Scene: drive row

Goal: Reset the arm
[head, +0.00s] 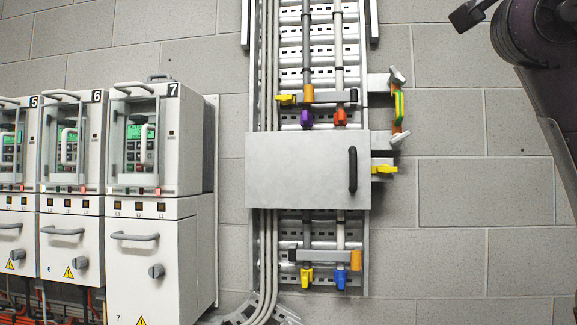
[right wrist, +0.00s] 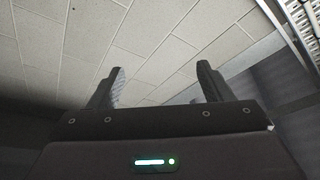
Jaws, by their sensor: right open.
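My right gripper (right wrist: 162,88) shows in the right wrist view with its two dark fingers spread apart and nothing between them. Beyond the fingers is a tiled grey surface. In the head view my right arm enters at the upper right, in front of the block wall. A dark piece of it shows at the top edge, cut off by the frame, so I cannot tell the jaws there. My left gripper is in neither view.
Numbered drive cabinets (head: 155,215) stand at the left. A grey panel with a black handle (head: 352,170) is mounted on a vertical cable tray (head: 310,45) with coloured valve-like levers.

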